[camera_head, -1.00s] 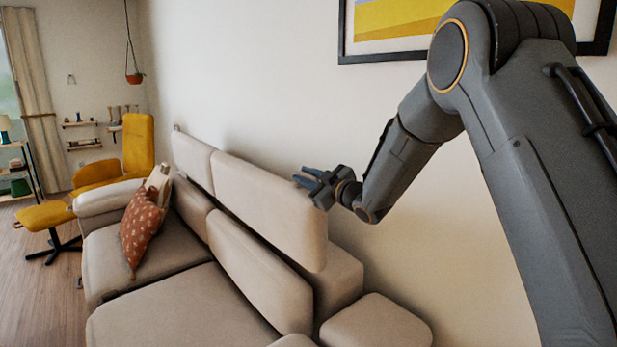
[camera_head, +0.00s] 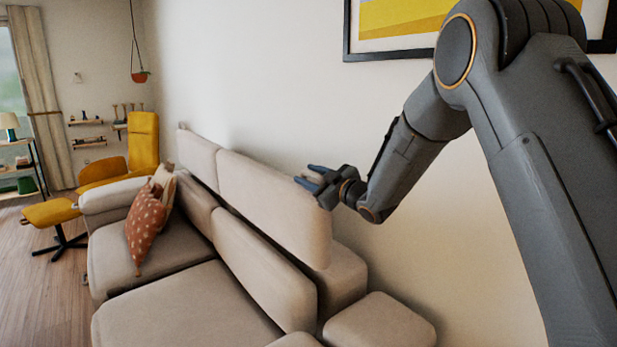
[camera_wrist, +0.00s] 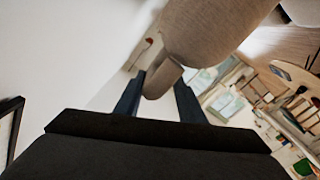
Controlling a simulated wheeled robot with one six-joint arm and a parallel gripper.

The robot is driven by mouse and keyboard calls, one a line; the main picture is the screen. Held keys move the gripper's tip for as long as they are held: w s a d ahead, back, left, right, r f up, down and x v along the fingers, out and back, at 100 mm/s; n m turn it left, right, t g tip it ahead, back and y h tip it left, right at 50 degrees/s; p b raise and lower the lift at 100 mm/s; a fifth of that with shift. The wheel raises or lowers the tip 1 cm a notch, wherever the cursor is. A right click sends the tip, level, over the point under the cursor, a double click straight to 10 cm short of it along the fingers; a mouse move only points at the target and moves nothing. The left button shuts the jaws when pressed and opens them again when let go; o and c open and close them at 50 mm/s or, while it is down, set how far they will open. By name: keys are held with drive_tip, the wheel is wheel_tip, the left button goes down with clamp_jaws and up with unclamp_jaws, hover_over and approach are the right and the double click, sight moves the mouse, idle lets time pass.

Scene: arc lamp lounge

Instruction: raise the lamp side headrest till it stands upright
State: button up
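The beige sofa carries two headrests along the wall. The near headrest (camera_head: 270,205) is a long panel standing above the backrest, looking roughly upright. The far headrest (camera_head: 198,157) stands beyond it, also raised. No arc lamp shows, so I cannot tell which is the lamp side one. My gripper (camera_head: 309,180) is at the wall side of the near headrest, by its top edge, fingers apart. In the wrist view my gripper (camera_wrist: 158,98) is open. A beige headrest (camera_wrist: 205,30) fills the top, and another beige end (camera_wrist: 160,80) shows between the fingertips. Contact cannot be judged.
The wall lies close behind the headrests, with a framed picture (camera_head: 400,47) above. Seat cushions (camera_head: 185,310) and a patterned orange pillow (camera_head: 146,220) are in front. A yellow chair (camera_head: 143,143) and footstool (camera_head: 50,213) stand far left. Wooden floor is clear at left.

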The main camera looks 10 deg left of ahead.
drive_tip(key=b+v, duration=0.1)
drive_tip(key=v, duration=0.6)
drive_tip(key=shift+s+d, duration=0.2)
drive_tip(key=p+v, duration=0.2)
drive_tip(key=v, duration=1.1)
drive_tip(key=shift+s+d, duration=0.25)
drive_tip(key=shift+d, duration=0.05)
idle(0.8)
drive_tip(key=shift+d+f, duration=0.1)
